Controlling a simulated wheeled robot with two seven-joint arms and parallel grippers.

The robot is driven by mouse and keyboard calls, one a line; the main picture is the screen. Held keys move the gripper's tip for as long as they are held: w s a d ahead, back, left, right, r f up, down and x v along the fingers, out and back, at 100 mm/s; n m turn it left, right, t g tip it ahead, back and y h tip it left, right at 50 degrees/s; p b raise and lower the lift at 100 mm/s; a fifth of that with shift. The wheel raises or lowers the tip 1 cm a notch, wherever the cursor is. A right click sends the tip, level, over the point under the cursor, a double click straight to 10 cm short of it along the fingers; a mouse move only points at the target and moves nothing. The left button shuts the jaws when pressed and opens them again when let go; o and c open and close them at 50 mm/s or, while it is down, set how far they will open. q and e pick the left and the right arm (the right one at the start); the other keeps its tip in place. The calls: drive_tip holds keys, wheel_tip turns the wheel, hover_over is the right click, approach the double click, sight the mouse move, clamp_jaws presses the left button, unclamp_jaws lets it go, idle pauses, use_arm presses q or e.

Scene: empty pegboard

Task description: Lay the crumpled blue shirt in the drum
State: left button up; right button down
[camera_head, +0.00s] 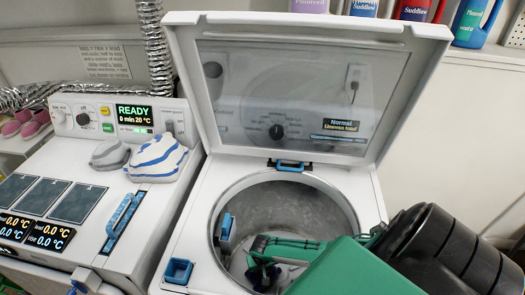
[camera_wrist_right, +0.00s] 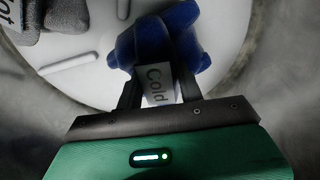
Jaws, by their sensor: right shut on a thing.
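The crumpled blue shirt (camera_wrist_right: 165,45) is between the fingers of my right gripper (camera_wrist_right: 158,92), with a white tag reading "Cold". In the head view my right gripper (camera_head: 258,258) reaches down inside the open drum (camera_head: 285,200), and a dark blue bit of the shirt (camera_head: 263,277) shows at its fingertips. The white drum floor (camera_wrist_right: 90,75) lies behind the shirt; I cannot tell whether the shirt touches it. My left gripper is not in view.
A grey cloth (camera_wrist_right: 55,14) with a partly visible tag lies in the drum at the wrist view's upper left. The raised lid (camera_head: 300,95) stands behind the opening. A striped white-blue cloth (camera_head: 157,158) and a grey cloth (camera_head: 110,153) lie on the left machine.

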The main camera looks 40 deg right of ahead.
drive_tip(key=shift+f, duration=0.55)
drive_tip(key=shift+f+b, duration=0.4)
drive_tip(key=shift+f, duration=0.15)
drive_tip(key=c, duration=0.9)
unclamp_jaws()
drive_tip(key=shift+r, duration=0.1)
drive_tip(key=shift+r+p, duration=0.55)
drive_tip(key=shift+r, duration=0.2)
wheel_tip(320, 180, up, 11)
drive_tip(key=s+a, duration=0.1)
drive_tip(key=shift+r, duration=0.2)
